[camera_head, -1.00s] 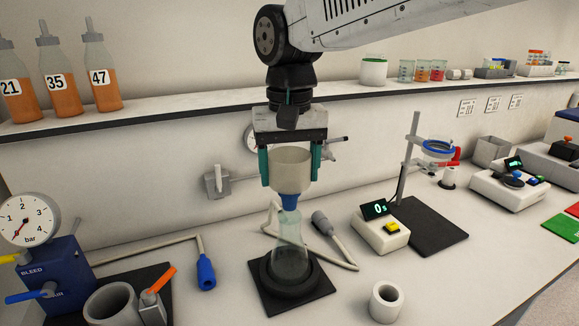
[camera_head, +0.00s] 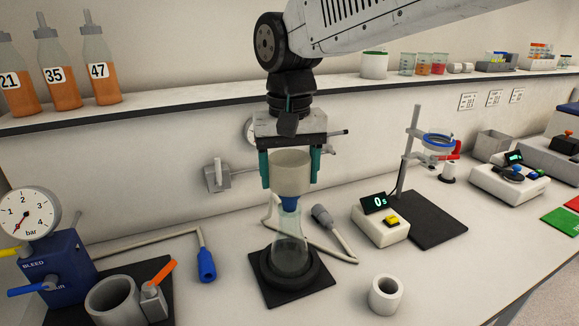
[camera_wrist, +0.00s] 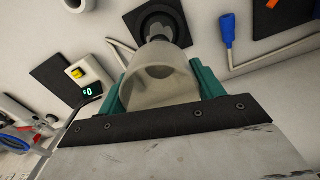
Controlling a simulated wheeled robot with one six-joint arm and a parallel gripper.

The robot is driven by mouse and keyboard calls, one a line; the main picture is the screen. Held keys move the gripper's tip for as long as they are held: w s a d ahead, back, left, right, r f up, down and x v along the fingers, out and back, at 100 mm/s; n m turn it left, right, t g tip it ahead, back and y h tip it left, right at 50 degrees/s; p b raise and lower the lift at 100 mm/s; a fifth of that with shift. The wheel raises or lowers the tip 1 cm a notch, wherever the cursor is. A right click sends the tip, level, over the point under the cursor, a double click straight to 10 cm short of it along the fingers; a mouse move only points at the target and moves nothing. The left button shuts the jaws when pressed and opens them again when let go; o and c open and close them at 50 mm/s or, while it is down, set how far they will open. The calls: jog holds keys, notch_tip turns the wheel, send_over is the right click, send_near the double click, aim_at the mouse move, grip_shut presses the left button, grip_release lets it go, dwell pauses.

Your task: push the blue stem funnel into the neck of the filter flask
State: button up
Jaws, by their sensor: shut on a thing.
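My gripper (camera_head: 290,168) is shut on the pale, wide cup of the funnel (camera_head: 290,178), its teal fingers on either side. The funnel is upright, and its blue stem (camera_head: 289,203) points down at the neck of the clear filter flask (camera_head: 289,240). The blue part meets the top of the neck; how deep the stem sits inside is hard to tell. The flask stands in a black ring base (camera_head: 290,278) on a dark mat. In the wrist view the funnel cup (camera_wrist: 160,85) lies between the fingers and hides most of the flask.
A timer (camera_head: 380,225) stands right of the flask, beside a ring stand (camera_head: 408,160). A hose end (camera_head: 322,217) lies close behind the flask. A grey hollow cylinder (camera_head: 386,294) stands front right. A pump with gauge (camera_head: 50,240) is at left. The shelf (camera_head: 180,104) runs behind.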

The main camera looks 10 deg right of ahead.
jog(key=shift+f, duration=1.3)
dwell(0.4)
jog(key=o, duration=1.1)
